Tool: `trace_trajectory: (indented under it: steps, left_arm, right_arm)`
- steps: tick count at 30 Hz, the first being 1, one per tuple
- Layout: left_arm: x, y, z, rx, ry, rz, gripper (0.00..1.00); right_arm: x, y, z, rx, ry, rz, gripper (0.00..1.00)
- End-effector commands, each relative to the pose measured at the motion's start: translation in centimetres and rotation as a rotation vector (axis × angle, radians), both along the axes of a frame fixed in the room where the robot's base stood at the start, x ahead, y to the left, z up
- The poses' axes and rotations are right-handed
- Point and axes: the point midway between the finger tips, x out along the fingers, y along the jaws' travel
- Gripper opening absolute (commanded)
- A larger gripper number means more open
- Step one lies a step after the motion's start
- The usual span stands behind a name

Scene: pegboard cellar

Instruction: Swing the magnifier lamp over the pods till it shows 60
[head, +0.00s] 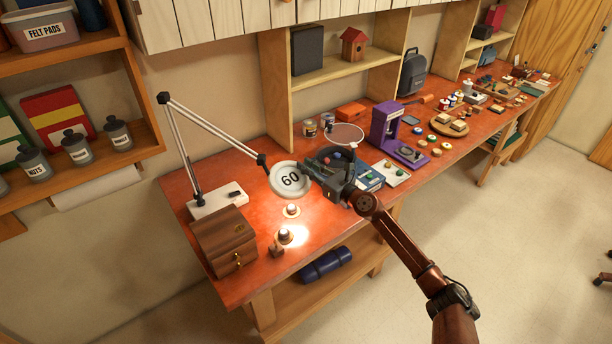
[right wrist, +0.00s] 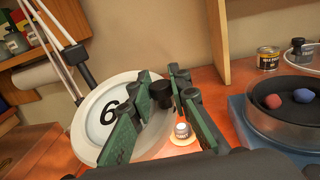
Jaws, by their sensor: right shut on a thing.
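The magnifier lamp has a round white head (head: 290,179) that reads 60, on a white jointed arm from a white base (head: 219,199). The head also shows in the right wrist view (right wrist: 97,112), its number partly hidden by a finger. My right gripper (head: 314,168) is at the right edge of the lamp head, shut on its dark knob (right wrist: 188,96). One pod (head: 292,210) stands on an orange disc below the head. Another pod (head: 285,235) stands nearer the front, in the bright light spot. My left gripper is out of view.
Shelves (head: 100,120) are at left.

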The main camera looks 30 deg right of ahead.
Motion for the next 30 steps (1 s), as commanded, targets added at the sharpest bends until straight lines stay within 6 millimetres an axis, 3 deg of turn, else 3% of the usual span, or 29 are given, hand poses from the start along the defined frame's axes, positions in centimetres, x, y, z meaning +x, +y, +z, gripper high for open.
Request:
trace_trajectory:
  steps: [12, 13, 20, 30]
  left_arm:
    - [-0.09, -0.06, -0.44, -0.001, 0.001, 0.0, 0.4]
    - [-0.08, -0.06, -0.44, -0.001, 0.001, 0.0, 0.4]
    - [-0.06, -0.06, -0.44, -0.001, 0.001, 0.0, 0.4]
    - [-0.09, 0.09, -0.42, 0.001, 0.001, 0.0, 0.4]
  right_arm:
    - [0.13, 0.04, -0.28, -0.001, 0.007, 0.009, 0.0]
    - [0.13, 0.03, -0.28, -0.001, 0.006, 0.009, 0.19]
    - [0.15, -0.04, -0.13, 0.0, 0.004, 0.007, 0.35]
    - [-0.17, -0.2, -0.05, -0.001, 0.002, 0.006, 0.36]
